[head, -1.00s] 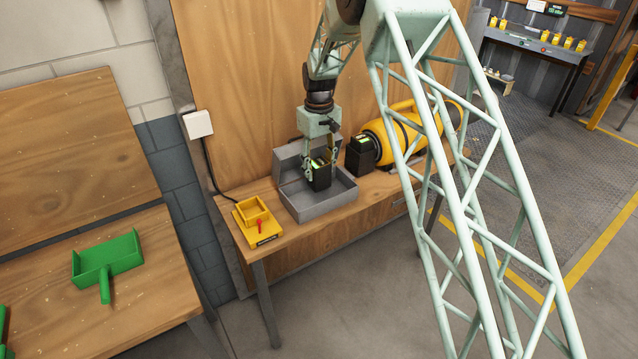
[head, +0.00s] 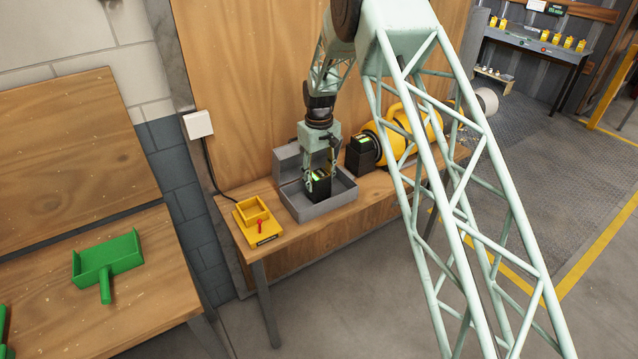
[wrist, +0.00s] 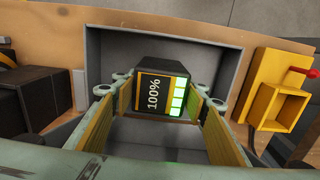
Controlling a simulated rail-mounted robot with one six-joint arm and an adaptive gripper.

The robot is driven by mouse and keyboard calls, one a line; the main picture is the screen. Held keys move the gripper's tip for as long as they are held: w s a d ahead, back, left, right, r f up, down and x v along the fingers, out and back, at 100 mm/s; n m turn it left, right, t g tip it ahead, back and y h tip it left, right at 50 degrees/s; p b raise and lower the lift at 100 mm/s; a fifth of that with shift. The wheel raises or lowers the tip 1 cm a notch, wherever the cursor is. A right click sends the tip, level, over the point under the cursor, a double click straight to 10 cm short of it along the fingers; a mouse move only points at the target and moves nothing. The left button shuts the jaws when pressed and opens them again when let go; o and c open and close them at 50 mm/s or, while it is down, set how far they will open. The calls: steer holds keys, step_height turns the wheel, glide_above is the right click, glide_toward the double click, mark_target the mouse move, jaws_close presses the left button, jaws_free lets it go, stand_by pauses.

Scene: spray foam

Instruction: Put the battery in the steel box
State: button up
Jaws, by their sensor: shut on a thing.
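The battery (head: 320,189) is a black block with a lit green charge display. In the wrist view the battery (wrist: 160,92) reads 100% and sits between both finger pads. My gripper (head: 320,175) is shut on it and points down. The open grey steel box (head: 337,207) stands on the wooden bench, its lid raised at the back. The battery is within the box's outline, low between its walls; whether it touches the floor I cannot tell. In the wrist view the steel box (wrist: 100,60) surrounds the battery.
A yellow charger (head: 252,215) with a red lever stands left of the box. A yellow machine (head: 395,132) with another black battery block (head: 360,157) in front stands to the right. A green dustpan-like tool (head: 107,262) lies on the left table.

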steer(key=shift+f, duration=0.6)
steer(key=shift+f, duration=0.2)
steer(key=o, duration=1.1)
steer(key=shift+r, duration=0.15)
step_height(320, 180, up, 12)
steer(key=shift+f, duration=0.2)
steer(key=shift+r, duration=0.25)
steer(key=shift+r, duration=0.1)
